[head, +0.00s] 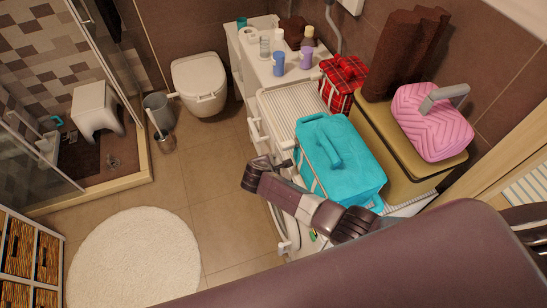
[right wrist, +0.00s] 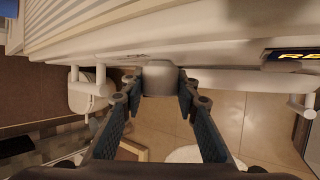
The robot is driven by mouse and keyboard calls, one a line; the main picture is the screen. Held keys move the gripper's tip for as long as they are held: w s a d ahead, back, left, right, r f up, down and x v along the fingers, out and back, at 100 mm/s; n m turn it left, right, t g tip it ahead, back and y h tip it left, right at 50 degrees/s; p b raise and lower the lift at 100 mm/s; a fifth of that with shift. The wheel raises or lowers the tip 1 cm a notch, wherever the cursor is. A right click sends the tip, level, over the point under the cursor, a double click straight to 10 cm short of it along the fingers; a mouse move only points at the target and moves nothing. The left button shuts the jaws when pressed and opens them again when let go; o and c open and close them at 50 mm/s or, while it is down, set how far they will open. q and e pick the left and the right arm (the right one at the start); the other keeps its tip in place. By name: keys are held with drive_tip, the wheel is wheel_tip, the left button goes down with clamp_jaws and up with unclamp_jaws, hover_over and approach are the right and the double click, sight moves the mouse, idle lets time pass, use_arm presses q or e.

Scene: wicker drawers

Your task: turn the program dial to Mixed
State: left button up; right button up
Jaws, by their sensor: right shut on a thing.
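The program dial (right wrist: 160,78) is a plain grey knob on the white machine front (right wrist: 225,48), seen in the right wrist view. The fingers of my right gripper (right wrist: 160,88) are on either side of it, shut on it. Its markings cannot be read from here. In the head view my right gripper (head: 284,164) is at the front edge of the white appliances, beside the turquoise bag, and the dial is hidden there. My left gripper is not in view.
White bars (right wrist: 95,88) stick out from the front near the gripper. The floor (head: 225,225) by the round rug (head: 135,260) is clear.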

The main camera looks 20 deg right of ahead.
drive_tip(key=shift+w+g, duration=0.1)
drive_tip(key=shift+g, duration=0.7)
drive_tip(key=shift+n+g, duration=0.3)
drive_tip(key=shift+g, duration=0.2)
drive_tip(key=g+b, duration=0.1)
drive_tip(key=b, duration=0.1)
drive_tip(key=g+b, duration=0.1)
drive_tip(key=b, duration=0.1)
drive_tip(key=g+b, duration=0.1)
drive_tip(key=b, duration=0.1)
drive_tip(key=shift+f+n+g, duration=0.25)
drive_tip(key=shift+n+g, duration=0.05)
drive_tip(key=shift+n, duration=0.1)
drive_tip(key=shift+r+g+b, duration=0.2)
drive_tip(key=shift+g+b, duration=0.4)
drive_tip(key=shift+b, duration=0.65)
drive_tip(key=o, duration=1.2)
drive_tip(key=shift+r, duration=0.1)
drive_tip(key=v, duration=1.2)
